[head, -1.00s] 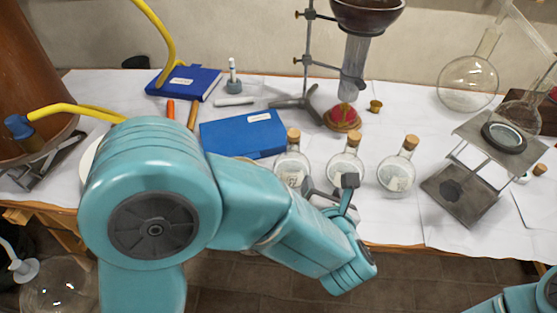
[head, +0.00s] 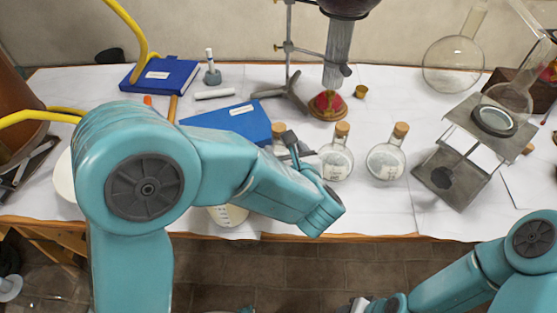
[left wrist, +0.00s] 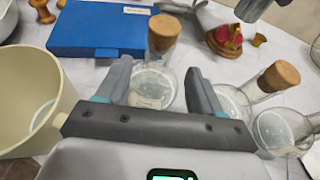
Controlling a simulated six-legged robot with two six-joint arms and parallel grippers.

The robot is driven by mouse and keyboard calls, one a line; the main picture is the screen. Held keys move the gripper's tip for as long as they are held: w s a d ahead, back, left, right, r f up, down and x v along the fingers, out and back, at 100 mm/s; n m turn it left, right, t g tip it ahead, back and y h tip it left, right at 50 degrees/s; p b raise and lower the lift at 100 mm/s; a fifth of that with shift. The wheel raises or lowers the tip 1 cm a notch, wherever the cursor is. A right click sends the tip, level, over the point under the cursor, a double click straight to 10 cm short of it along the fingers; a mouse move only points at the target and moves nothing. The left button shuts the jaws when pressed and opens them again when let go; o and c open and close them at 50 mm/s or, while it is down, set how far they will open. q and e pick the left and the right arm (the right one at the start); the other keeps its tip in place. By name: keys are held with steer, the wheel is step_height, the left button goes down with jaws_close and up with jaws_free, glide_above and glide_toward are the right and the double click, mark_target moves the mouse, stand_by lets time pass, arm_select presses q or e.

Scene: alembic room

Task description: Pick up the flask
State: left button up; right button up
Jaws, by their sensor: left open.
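Three small corked glass flasks stand in a row near the table's front. In the head view the middle flask (head: 336,162) and the right flask (head: 388,158) show clearly, while the left one is mostly hidden behind my left gripper (head: 291,145). In the left wrist view my left gripper (left wrist: 157,88) is open. The left flask, with its cork (left wrist: 164,32), stands upright just beyond the fingers, between them in the picture. I cannot tell whether a finger touches it. Its neighbours (left wrist: 240,98) are to the right.
A cream beaker (left wrist: 22,95) stands close left of the gripper. A blue box (head: 230,122) lies behind the left flask. A retort stand (head: 289,55), a metal stand (head: 450,182) and a large round flask (head: 453,66) are behind and to the right.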

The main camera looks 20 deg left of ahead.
mark_target(281, 145)
arm_select(q)
steer(key=p+x, duration=0.1)
steer(key=x, duration=0.4)
steer(key=shift+w+a+f, duration=0.1)
steer(key=shift+w+a, duration=0.1)
steer(key=shift+a, duration=0.1)
steer(key=shift+s, duration=0.1)
jaws_close()
